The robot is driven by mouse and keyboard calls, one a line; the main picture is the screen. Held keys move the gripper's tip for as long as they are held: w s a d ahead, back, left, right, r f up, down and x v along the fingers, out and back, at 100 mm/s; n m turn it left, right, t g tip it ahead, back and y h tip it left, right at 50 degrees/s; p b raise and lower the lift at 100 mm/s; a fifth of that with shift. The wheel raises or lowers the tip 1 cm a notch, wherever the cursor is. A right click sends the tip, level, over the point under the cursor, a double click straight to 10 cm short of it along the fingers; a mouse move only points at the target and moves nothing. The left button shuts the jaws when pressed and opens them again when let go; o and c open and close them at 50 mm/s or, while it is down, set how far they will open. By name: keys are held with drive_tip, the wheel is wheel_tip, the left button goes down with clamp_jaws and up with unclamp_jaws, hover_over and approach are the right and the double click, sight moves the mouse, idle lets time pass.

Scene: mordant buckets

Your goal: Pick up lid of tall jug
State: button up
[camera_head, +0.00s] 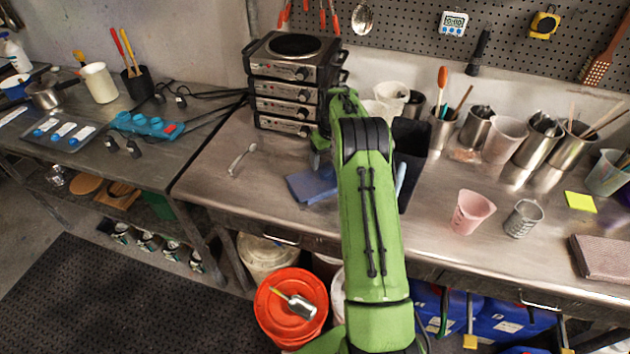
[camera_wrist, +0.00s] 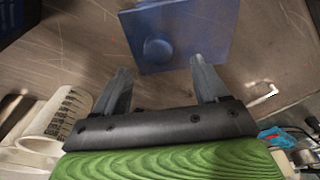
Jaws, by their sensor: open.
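A flat blue square lid with a round knob (camera_wrist: 178,40) lies on the metal bench in the wrist view. It also shows in the head view (camera_head: 312,186), partly hidden by my arm. My gripper (camera_wrist: 159,67) is open and empty, its two fingers pointing at the lid's near edge with the knob a little beyond the tips. I cannot tell how high the fingers are above the bench. A tall dark container (camera_head: 411,150), perhaps the tall jug, stands right of my arm in the head view. My arm covers most of my gripper there.
Stacked hot plates (camera_head: 292,85) stand behind the lid. A pink beaker (camera_head: 472,213) and a metal cup (camera_head: 523,219) stand to the right. A white graduated beaker (camera_wrist: 62,117) is left of my gripper in the wrist view. The bench left of the lid is mostly clear.

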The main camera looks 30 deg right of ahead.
sight(325, 171)
drive_tip(key=f, duration=0.5)
drive_tip(key=shift+w+d+f, duration=0.15)
drive_tip(key=shift+w+f, duration=0.2)
drive_tip(key=shift+w, duration=0.05)
drive_tip(key=shift+s+r, duration=0.1)
drive_tip(key=c, duration=1.2)
